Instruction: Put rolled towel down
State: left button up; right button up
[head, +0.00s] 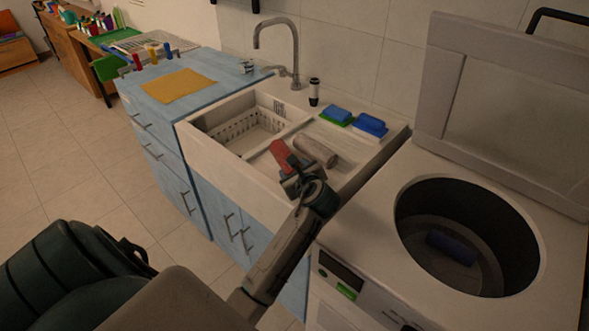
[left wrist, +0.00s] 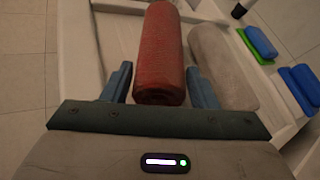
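A red rolled towel (head: 283,158) lies on the drainboard side of the white sink unit, left of and close beside a beige rolled towel (head: 316,150). In the left wrist view the red towel (left wrist: 158,55) lies lengthwise between the two blue fingers of my left gripper (left wrist: 160,82), with narrow gaps showing beside it. The beige towel (left wrist: 222,68) is just outside the right finger. In the head view my left gripper (head: 290,178) is at the near end of the red towel and partly hides it. My right gripper is not in view.
A basin with a white basket (head: 240,130) is left of the drainboard. Blue and green sponges (head: 336,115) and a dark bottle (head: 314,92) stand behind. An open top-loading washer (head: 405,160) with a blue roll (head: 452,247) inside is at right.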

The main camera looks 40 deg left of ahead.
pick_arm(q)
jog(key=shift+o, duration=1.3)
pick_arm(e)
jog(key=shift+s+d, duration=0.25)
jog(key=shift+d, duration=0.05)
pick_arm(q)
jog(key=shift+r, duration=0.15)
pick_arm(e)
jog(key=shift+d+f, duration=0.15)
pick_arm(q)
jog(key=p+v, duration=0.8)
jog(key=v, duration=0.2)
jog(key=shift+d+r, duration=0.1)
jog(key=shift+r, duration=0.15)
jog(key=shift+p+v, duration=0.35)
jog(key=shift+v, duration=0.5)
jog(key=shift+f, duration=0.15)
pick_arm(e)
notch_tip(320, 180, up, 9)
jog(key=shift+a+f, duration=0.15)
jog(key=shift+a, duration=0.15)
pick_arm(q)
jog(key=shift+s, duration=0.1)
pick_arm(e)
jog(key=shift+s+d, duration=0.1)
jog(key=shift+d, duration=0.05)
